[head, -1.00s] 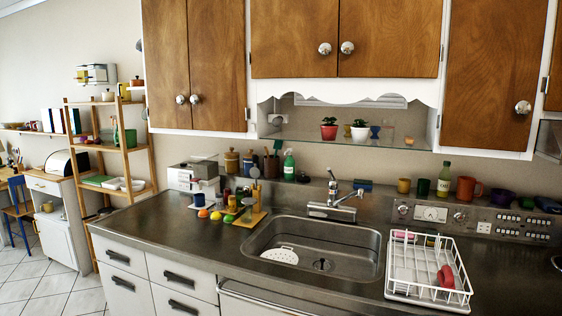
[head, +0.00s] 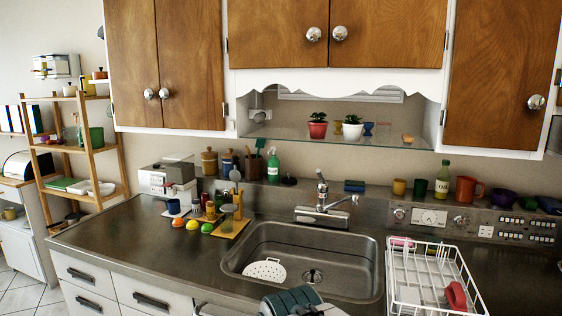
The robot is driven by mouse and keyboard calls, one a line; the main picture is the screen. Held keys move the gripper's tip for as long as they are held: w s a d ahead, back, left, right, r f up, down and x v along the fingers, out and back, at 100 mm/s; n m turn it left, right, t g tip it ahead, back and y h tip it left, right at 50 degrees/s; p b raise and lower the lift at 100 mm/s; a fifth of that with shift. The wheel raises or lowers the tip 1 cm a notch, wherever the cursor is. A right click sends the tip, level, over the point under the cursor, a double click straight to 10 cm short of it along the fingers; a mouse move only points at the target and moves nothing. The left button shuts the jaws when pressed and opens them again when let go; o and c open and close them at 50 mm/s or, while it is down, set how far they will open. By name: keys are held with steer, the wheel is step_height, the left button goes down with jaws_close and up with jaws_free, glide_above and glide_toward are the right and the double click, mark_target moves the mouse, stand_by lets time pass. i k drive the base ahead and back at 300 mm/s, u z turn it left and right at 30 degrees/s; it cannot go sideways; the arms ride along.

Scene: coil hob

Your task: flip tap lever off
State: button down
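The chrome tap (head: 318,214) stands on the back rim of the steel sink (head: 240,262). Its spout points right and a little towards me over the basin. A short upright lever (head: 320,178) rises from the top of the tap body. I cannot make out any running water. Part of my own arm shows at the bottom edge, in front of the sink and well short of the tap. My gripper is not in view.
A white dish rack (head: 398,285) with a red mug (head: 456,296) stands right of the sink. Coloured fruit and jars stand left of the sink. A shelf with potted plants hangs above.

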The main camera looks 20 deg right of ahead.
mark_target(318, 171)
steer(key=z, duration=0.4)
steer(key=i, duration=0.85)
steer(key=z, duration=0.6)
